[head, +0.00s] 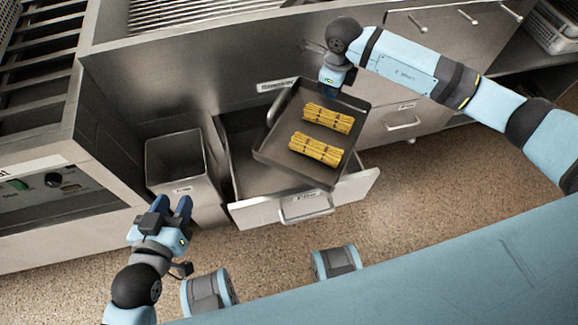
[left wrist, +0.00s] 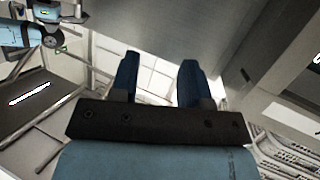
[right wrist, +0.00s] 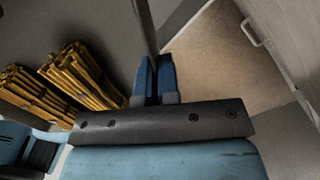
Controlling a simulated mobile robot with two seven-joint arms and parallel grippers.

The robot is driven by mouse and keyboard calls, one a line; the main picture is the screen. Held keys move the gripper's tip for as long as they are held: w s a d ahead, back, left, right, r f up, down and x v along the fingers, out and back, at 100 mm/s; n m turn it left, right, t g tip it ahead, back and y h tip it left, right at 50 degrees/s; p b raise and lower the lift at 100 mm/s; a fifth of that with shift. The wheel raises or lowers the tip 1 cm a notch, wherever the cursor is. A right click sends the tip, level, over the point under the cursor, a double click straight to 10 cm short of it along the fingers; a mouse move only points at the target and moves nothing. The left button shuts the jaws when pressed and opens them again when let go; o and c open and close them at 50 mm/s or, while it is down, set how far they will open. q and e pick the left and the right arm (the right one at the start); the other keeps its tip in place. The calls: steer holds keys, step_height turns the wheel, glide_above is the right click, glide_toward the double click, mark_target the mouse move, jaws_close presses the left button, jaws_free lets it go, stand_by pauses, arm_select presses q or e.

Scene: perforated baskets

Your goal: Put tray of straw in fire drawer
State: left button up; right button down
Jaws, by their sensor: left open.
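A dark metal tray (head: 277,157) with two tied bundles of straw (head: 328,118) is held tilted above an open drawer (head: 257,211) with a labelled front, in the head view. My right gripper (head: 331,84) is shut on the tray's upper rim. In the right wrist view the fingers (right wrist: 153,80) close on the tray's edge, with the straw bundles (right wrist: 75,78) to the left. My left gripper (head: 172,207) is open and empty, in front of the metal bin and left of the drawer. Its spread fingers (left wrist: 157,80) show in the left wrist view. The tray hides part of the drawer's inside.
An open metal bin (head: 177,183) stands left of the drawer. Closed drawers with handles (head: 404,125) are to the right. A counter with grates (head: 37,65) is at upper left. A perforated basket (head: 553,27) is at the far right. Speckled floor lies in front.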

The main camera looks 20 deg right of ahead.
steer(key=f+m+b, duration=0.2)
steer(key=f+m, duration=0.1)
steer(key=f, duration=0.5)
steer(key=s+f+m+b, duration=0.1)
steer(key=f+m+b, duration=0.2)
steer(key=f, duration=0.5)
steer(key=d+f+m+b, duration=0.1)
steer(key=f+m+b, duration=0.2)
steer(key=f, duration=0.5)
steer(key=shift+s+f+m, duration=0.1)
steer(key=shift+s+m, duration=0.05)
steer(key=shift+m, duration=0.15)
steer(key=shift+f+b, duration=0.95)
steer(key=shift+f, duration=1.55)
arm_select(q)
steer(key=d+r+t+h, duration=0.1)
steer(key=r+h, duration=0.1)
steer(key=d+r+t+h, duration=0.1)
steer(key=d+r+t, duration=0.1)
steer(key=shift+w+d+m+h, duration=0.15)
steer(key=shift+d+m+h, duration=0.15)
steer(key=shift+h, duration=0.1)
